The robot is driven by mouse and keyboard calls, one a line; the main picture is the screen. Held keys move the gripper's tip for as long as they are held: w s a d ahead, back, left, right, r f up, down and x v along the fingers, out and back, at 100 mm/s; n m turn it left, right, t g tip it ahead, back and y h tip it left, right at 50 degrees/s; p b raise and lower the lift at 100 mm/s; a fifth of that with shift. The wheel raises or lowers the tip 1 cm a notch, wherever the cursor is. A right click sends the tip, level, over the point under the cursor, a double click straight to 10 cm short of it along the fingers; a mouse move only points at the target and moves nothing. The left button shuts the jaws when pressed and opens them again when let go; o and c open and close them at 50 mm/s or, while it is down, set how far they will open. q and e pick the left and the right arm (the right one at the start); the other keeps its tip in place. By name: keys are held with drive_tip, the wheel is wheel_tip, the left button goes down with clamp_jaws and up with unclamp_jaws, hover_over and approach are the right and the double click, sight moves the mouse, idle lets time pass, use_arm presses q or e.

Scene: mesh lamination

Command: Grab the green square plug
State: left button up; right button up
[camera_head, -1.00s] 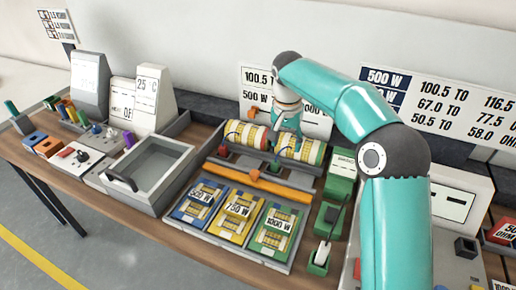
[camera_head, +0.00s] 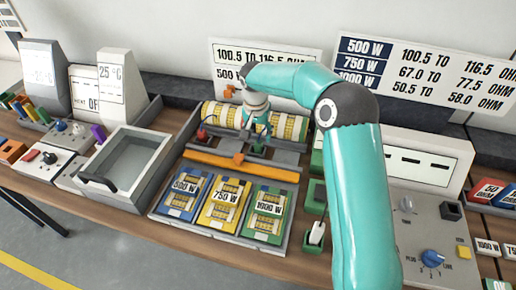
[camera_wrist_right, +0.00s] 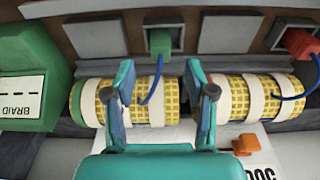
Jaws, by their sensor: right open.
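The green square plug (camera_wrist_right: 160,42) stands just beyond my right gripper's fingertips in the right wrist view, lined up with the gap between them. A blue wire (camera_wrist_right: 154,80) runs from it toward the yellow mesh roll (camera_wrist_right: 172,98). In the head view the plug (camera_head: 259,147) is small, below the roll (camera_head: 222,116) and partly hard to make out. My right gripper (camera_wrist_right: 160,70) is open and empty, its two teal fingers over the roll. In the head view the right gripper (camera_head: 257,132) hangs above the roll. My left gripper is not in view.
A red plug (camera_wrist_right: 300,42) with its own blue wire sits at the right in the wrist view. A green braid box (camera_wrist_right: 25,75) is at the left. An orange bar (camera_head: 240,166) and wattage cards (camera_head: 225,205) lie in front of the roll.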

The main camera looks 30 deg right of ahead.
sight(258, 142)
drive_tip(key=f, duration=0.1)
drive_tip(key=f+p, duration=0.1)
drive_tip(key=f, duration=0.1)
drive_tip(key=f+p, duration=0.1)
drive_tip(key=f, duration=0.1)
drive_tip(key=shift+w+d, duration=0.3)
drive_tip(key=shift+f, duration=0.25)
clamp_jaws()
